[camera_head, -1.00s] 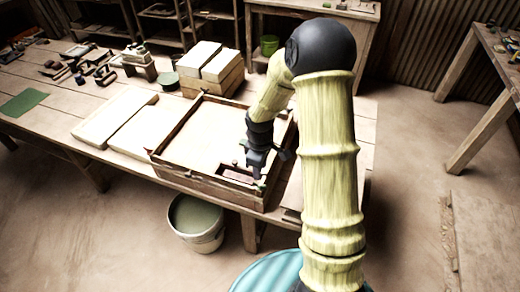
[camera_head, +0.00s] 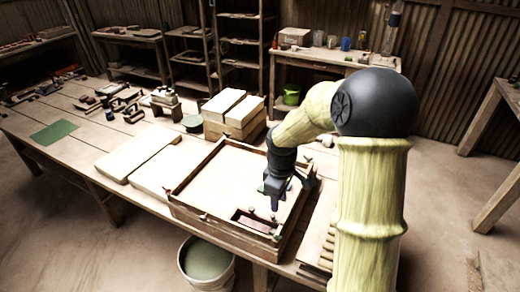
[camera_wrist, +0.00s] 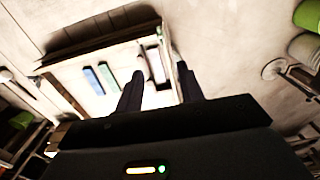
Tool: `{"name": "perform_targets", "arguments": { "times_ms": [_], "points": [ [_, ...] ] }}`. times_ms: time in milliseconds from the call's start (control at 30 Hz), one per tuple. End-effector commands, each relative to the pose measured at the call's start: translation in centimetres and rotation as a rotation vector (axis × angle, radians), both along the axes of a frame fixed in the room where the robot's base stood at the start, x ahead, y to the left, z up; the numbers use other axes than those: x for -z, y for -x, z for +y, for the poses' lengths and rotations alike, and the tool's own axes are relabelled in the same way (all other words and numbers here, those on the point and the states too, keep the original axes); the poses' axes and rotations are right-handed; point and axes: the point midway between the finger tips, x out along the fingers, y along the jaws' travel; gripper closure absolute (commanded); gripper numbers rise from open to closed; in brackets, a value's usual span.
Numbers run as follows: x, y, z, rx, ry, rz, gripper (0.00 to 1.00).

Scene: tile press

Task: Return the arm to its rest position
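My arm reaches over the wooden table from the right. My gripper (camera_head: 275,204) hangs over the front right part of a shallow wooden box (camera_head: 190,213) with a pale floor. In the wrist view my gripper (camera_wrist: 160,78) has its two dark fingers spread apart, with nothing held between them. A small dark-framed recess (camera_head: 250,218) is at the box's front edge, partly behind the gripper. The box (camera_wrist: 75,52) also fills the middle of the wrist view, with a blue strip (camera_wrist: 94,80) and a green strip (camera_wrist: 109,77) in it.
Pale slabs (camera_head: 140,150) lie left of the box, and stacked blocks (camera_head: 234,112) stand behind it. A green mat (camera_head: 54,132) and dark tools lie farther left. A bucket (camera_head: 206,262) stands on the floor in front. Shelves and a bench (camera_head: 340,58) line the back.

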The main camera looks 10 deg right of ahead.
Motion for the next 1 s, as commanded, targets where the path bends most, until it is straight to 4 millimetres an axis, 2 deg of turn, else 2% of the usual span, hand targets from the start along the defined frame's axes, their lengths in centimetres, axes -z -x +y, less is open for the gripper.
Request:
{"name": "perform_targets", "arguments": {
  "times_ms": [167, 267, 600, 700, 800, 1000],
  "points": [
    [-0.2, 0.5, 0.1, 0.029, 0.003, -0.008, 0.62],
    [-0.7, 2.0, 0.3, 0.114, 0.008, -0.028, 0.62],
    [-2.7, 11.3, 0.3, 0.715, -0.055, -0.174, 0.62],
    [-2.8, 13.2, 0.2, 0.849, -0.088, -0.201, 0.62],
    [-2.8, 14.1, 0.1, 0.915, -0.107, -0.213, 0.62],
    [-2.8, 14.1, 0.1, 0.927, -0.108, -0.214, 0.62]
  ]
}}
